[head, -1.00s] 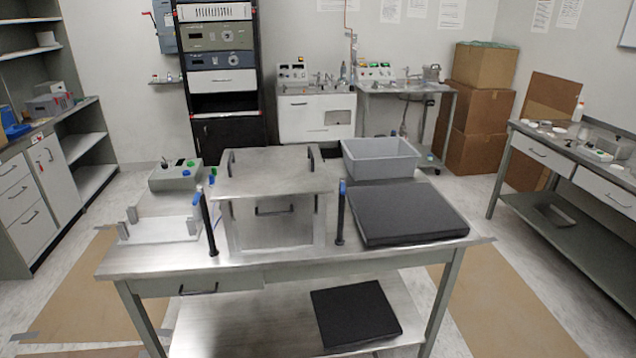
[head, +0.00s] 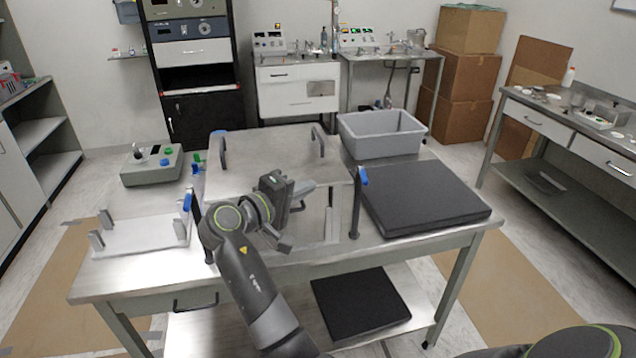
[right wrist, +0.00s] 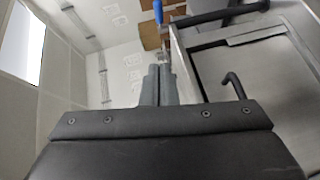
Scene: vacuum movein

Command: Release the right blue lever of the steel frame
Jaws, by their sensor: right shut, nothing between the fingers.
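The steel frame (head: 255,160) is a box-like metal piece with dark handles in the middle of the table. The right blue lever (head: 362,177) stands upright on a black post (head: 356,210) at its right front corner. It also shows at the top of the right wrist view (right wrist: 158,11). My right gripper (head: 314,185) is shut and empty, left of the lever and apart from it, in front of the frame. In the right wrist view its closed fingers (right wrist: 159,84) point toward the lever. My left gripper is not in view.
A control box (head: 151,168) and a white fixture (head: 140,235) are at the left.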

